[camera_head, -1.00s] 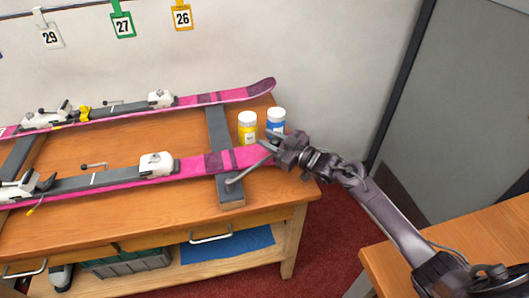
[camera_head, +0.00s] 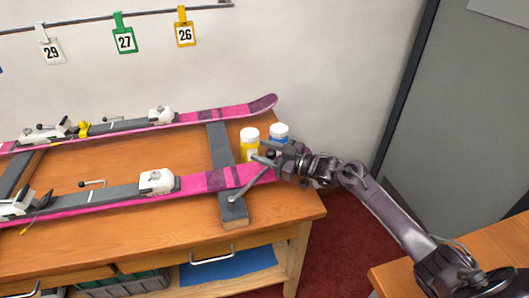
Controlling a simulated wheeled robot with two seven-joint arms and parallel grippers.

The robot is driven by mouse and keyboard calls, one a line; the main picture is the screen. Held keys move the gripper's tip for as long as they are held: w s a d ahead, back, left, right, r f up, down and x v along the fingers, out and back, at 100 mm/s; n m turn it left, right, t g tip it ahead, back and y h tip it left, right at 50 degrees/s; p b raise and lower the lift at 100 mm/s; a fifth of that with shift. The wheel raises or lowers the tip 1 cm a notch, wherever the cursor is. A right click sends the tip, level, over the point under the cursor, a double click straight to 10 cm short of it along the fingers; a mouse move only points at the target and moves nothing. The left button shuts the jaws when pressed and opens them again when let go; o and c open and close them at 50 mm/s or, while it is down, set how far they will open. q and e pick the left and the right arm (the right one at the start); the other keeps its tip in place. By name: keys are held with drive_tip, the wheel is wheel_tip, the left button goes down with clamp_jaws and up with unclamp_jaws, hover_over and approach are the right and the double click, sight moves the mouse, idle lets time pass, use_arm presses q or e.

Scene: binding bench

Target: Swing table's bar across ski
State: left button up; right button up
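A grey metal bar (camera_head: 248,187) pivots near the front end of the right dark cross support (camera_head: 219,152) on the wooden table (camera_head: 150,228). It slants up and right, over the pink end of the near ski (camera_head: 216,180) in the picture. My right gripper (camera_head: 267,154) is at the bar's far end, by a dark knob. One finger shows on each side of that end, but I cannot tell whether they are closed on it. The far ski (camera_head: 200,115) lies behind, roughly parallel. My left gripper is not in view.
A yellow-labelled jar (camera_head: 250,144) and a blue-labelled jar (camera_head: 279,132) stand close behind my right gripper. White bindings (camera_head: 157,181) sit on the skis. Another wooden surface (camera_head: 455,255) is at the lower right. Numbered tags hang on the wall.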

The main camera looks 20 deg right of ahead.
drive_tip(key=shift+o, duration=0.3)
drive_tip(key=shift+s+d, duration=0.1)
drive_tip(key=shift+s+d+f, duration=0.15)
drive_tip(key=shift+s+d, duration=0.05)
drive_tip(key=shift+s, duration=0.05)
drive_tip(key=b+v, duration=0.1)
drive_tip(key=v, duration=0.4)
drive_tip(key=shift+s+d, duration=0.2)
drive_tip(key=shift+s, duration=0.05)
drive_tip(key=shift+s+d, duration=0.4)
drive_tip(key=shift+s, duration=0.15)
